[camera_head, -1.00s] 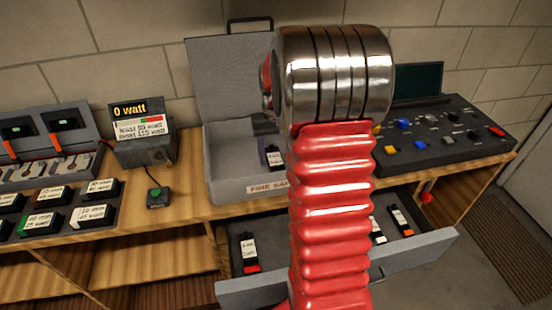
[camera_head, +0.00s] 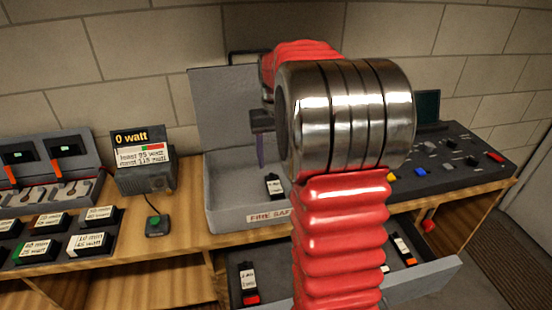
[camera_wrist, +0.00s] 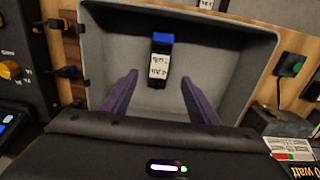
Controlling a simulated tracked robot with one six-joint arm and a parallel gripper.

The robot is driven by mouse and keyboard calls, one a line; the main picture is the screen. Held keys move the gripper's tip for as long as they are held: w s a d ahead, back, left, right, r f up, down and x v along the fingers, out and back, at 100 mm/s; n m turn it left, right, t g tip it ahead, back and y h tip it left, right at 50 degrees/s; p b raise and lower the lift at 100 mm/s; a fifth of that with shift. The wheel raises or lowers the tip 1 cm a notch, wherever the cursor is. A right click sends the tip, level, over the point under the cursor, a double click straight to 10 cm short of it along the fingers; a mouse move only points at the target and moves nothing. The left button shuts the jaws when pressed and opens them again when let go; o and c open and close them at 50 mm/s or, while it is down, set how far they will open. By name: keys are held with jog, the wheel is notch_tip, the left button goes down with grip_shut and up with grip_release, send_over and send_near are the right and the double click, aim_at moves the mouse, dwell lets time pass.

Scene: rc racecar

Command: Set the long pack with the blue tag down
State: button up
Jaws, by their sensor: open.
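The long pack with the blue tag (camera_wrist: 159,65) lies on the floor of the grey fire-safe box (camera_wrist: 235,70), its white label facing up and its blue end at the top of the wrist view. In the head view the pack (camera_head: 274,187) rests inside the box (camera_head: 230,217), and its blue end is hard to make out. My gripper (camera_wrist: 158,78) is open, with its two purple fingers spread on either side of the pack and not touching it. In the head view one finger shows above the pack, and my arm hides the box's right part.
An open drawer (camera_head: 410,281) below the bench holds several packs. A control panel (camera_head: 460,150) stands at right. A watt meter (camera_head: 145,160) reading 0 watt, a green button (camera_head: 156,224) and a rack of packs (camera_head: 60,235) are at left. The box's raised lid (camera_head: 220,105) stands behind.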

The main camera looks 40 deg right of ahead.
jog(key=shift+a, duration=0.1)
jog(key=s+a+r+n+t, duration=0.1)
jog(key=s+a+r, duration=0.25)
jog(key=a, duration=0.55)
jog(key=s+a+n+t, duration=0.4)
jog(key=s+a, duration=1)
jog(key=a, duration=0.4)
jog(key=shift+s+t, duration=0.3)
jog(key=shift+s, duration=0.05)
jog(key=shift+d, duration=0.1)
